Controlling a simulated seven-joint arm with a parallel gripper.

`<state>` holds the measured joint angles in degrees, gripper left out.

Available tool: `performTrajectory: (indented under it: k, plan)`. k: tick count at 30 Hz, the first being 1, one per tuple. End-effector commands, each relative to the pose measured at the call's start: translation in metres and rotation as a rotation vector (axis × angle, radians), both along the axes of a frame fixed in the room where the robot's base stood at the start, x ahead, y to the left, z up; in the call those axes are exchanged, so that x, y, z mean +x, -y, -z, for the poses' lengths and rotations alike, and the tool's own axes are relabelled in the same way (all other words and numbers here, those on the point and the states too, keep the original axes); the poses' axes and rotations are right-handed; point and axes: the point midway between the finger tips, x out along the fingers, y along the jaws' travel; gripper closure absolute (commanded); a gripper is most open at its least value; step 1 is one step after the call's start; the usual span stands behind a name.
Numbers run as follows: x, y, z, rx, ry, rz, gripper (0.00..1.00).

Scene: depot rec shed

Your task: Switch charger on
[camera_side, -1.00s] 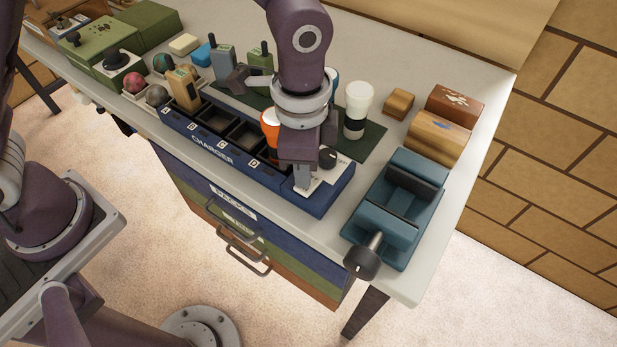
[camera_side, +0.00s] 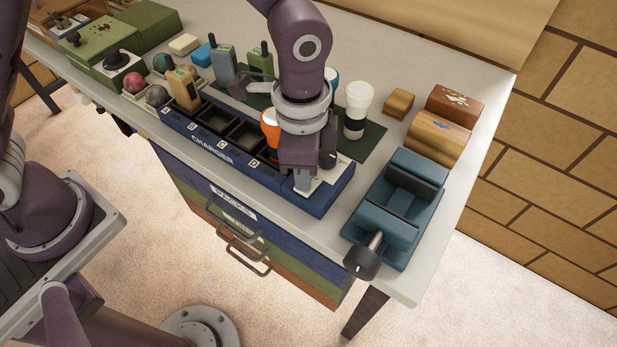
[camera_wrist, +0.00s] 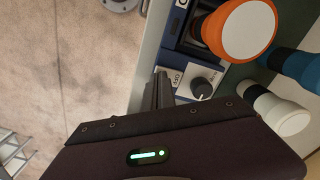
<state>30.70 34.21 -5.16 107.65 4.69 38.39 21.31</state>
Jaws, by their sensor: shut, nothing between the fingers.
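The blue charger (camera_side: 262,165) lies along the table's front edge, with a row of lettered bays. Its right end has a white panel with a black knob (camera_side: 328,158). In the wrist view the black knob (camera_wrist: 203,88) has a pale pointer line, and the word OFF shows on the panel (camera_wrist: 184,80) beside it. My gripper (camera_side: 303,184) is shut and empty, with its fingertips low over the panel on the left side of the knob. In the wrist view my gripper (camera_wrist: 160,78) is also beside the knob. I cannot tell whether the fingertips touch the panel or knob.
An orange-and-white cylinder (camera_wrist: 248,30) stands in the charger close to the knob. A white-and-black one (camera_side: 357,108) stands on the dark mat behind. A teal vise (camera_side: 398,205) is to the right. Handheld radios (camera_side: 184,88) stand on the left.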

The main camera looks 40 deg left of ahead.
Motion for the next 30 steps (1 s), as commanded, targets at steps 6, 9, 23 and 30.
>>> performTrajectory:
  k: [6,9,23,30]
  plan:
    - [0.000,0.000,0.003,-0.001,0.001,0.000,1.00]
    - [0.000,0.000,0.005,-0.001,0.001,0.000,1.00]
    - [0.001,0.000,0.005,-0.001,0.002,0.000,1.00]
    - [0.001,0.000,-0.020,-0.002,0.002,0.000,1.00]
